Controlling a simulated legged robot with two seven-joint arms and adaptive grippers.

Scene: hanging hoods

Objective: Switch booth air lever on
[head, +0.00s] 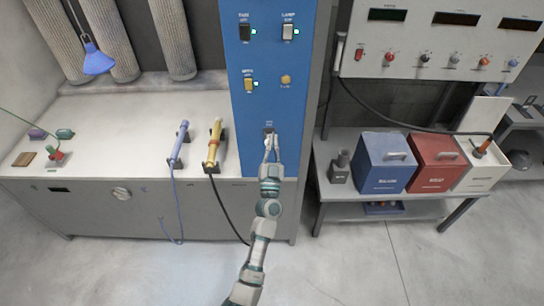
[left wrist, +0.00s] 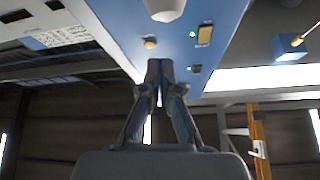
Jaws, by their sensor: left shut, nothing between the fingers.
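The blue control panel (head: 262,95) stands in the middle of the head view. Low on it is a small dark lever mount (head: 269,130) with a label above, too small to read. My left gripper (head: 271,145) is at this mount, its fingers together and pointing up the panel. It hides part of the lever, and I cannot tell whether they touch. In the left wrist view, the shut fingertips (left wrist: 160,66) are empty in front of the panel (left wrist: 180,40). A pale rounded knob (left wrist: 165,8) shows at the top edge. My right gripper is out of view.
Above the mount are a yellow switch (head: 248,84), a yellow button (head: 286,79), a dark fan switch (head: 245,33) and a white lamp switch (head: 288,32). A bench (head: 110,110) with blue and yellow tools is left. Blue (head: 385,165), red and white boxes stand right.

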